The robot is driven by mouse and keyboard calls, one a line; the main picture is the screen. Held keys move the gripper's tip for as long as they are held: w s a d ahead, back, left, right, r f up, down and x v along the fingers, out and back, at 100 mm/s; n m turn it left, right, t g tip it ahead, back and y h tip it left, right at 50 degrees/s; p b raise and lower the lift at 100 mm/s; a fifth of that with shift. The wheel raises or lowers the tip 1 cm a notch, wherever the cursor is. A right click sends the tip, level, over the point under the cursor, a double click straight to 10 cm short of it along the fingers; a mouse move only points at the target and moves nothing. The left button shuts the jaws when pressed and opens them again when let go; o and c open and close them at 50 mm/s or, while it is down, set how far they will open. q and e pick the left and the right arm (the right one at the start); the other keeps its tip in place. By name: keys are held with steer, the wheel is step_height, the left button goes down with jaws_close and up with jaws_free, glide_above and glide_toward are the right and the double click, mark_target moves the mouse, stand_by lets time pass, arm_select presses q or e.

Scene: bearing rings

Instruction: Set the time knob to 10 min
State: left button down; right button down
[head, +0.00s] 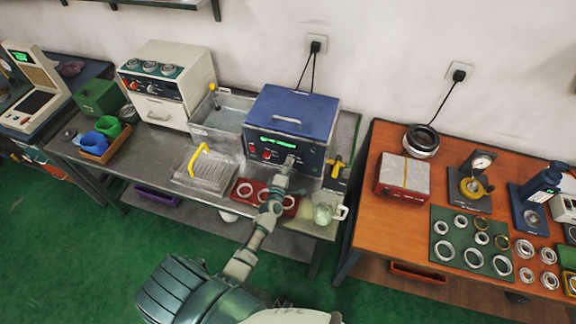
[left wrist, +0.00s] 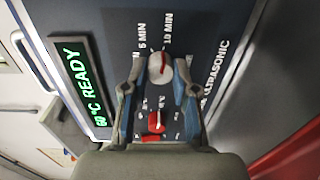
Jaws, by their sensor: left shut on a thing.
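The time knob (left wrist: 158,70) is a round silver dial with a red mark on the dark front panel of the blue ultrasonic cleaner (head: 292,112). The green display (left wrist: 82,82) reads 60°C READY. My right gripper is not in view.
On the grey bench, a metal basin (head: 222,115) and a wire basket with a yellow handle (head: 205,172) stand left of the cleaner. A red tray of rings (head: 245,189) lies below my gripper, a glass jug (head: 325,208) to its right. An orange table (head: 365,225) stands farther right.

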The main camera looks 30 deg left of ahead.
arm_select(q)
steer(key=shift+d+f, duration=0.1)
steer(key=shift+f, duration=0.05)
steer(key=c, duration=1.1)
jaws_free()
steer(key=shift+o, duration=1)
steer(key=shift+w, duration=0.1)
steer(key=v, duration=1.2)
steer(key=shift+f, duration=0.1)
